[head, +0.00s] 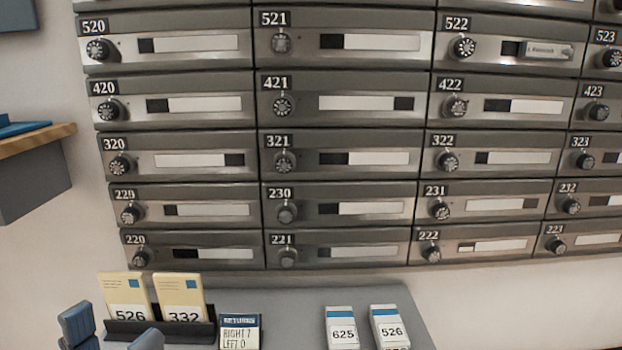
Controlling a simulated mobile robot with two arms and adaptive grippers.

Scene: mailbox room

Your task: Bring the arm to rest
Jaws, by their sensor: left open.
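My left gripper (112,332) shows at the bottom left edge. Its two blue-grey fingertips are apart, with nothing visible between them. It is in front of a black holder (190,331), close to its left end in the picture. The rest of the arm is below the frame. My right gripper is not in view.
Cream cards 526 (127,297) and 332 (181,296) stand in the holder on a grey table (290,298). A small sign (240,331) and white-blue packs 625 (342,328) and 526 (390,327) stand to the right. Mailboxes (345,180) fill the wall; a shelf (35,140) juts out left.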

